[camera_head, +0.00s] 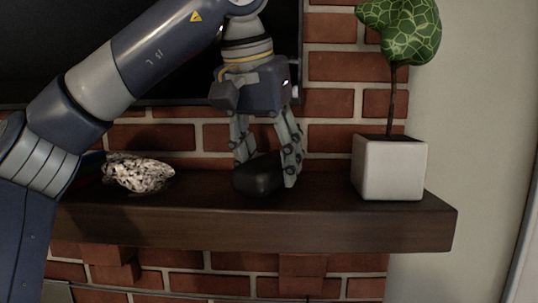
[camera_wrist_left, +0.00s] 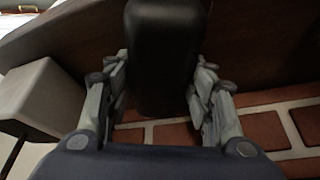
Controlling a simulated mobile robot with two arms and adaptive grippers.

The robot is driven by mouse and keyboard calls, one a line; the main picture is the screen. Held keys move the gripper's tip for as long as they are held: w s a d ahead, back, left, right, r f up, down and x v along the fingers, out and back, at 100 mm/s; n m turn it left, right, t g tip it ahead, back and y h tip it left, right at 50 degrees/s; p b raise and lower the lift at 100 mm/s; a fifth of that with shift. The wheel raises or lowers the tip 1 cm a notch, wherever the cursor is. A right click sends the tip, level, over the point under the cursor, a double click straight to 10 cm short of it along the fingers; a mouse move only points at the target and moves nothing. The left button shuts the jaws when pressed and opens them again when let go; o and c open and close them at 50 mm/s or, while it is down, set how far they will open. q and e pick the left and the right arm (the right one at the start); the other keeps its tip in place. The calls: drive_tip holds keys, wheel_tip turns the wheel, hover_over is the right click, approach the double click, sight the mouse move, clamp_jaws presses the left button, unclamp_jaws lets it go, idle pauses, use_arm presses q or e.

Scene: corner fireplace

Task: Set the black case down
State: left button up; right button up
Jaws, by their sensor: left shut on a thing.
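The black case (camera_head: 257,176) is a small dark block at the dark wooden mantel shelf (camera_head: 270,228) in the head view. My left gripper (camera_head: 268,172) comes down from above and is shut on it, with one finger on each side. In the left wrist view the case (camera_wrist_left: 163,55) stands between the two fingers of the left gripper (camera_wrist_left: 160,85). The case looks very low over the shelf top or touching it; I cannot tell which. My right gripper is not in view.
A white square pot (camera_head: 389,168) with a green patterned plant (camera_head: 403,30) stands to the right of the case. A speckled stone-like object (camera_head: 138,173) lies to the left. A brick wall (camera_head: 335,67) rises close behind. The shelf has a front edge and a right end.

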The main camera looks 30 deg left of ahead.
use_arm(q)
drive_tip(key=shift+f+b, duration=0.3)
drive_tip(key=shift+f, duration=0.2)
drive_tip(key=o, duration=1.2)
drive_tip(key=shift+o, duration=0.3)
drive_tip(key=shift+r, duration=0.1)
drive_tip(key=v, duration=1.1)
drive_tip(key=shift+s+r, duration=0.15)
drive_tip(key=shift+r, duration=0.25)
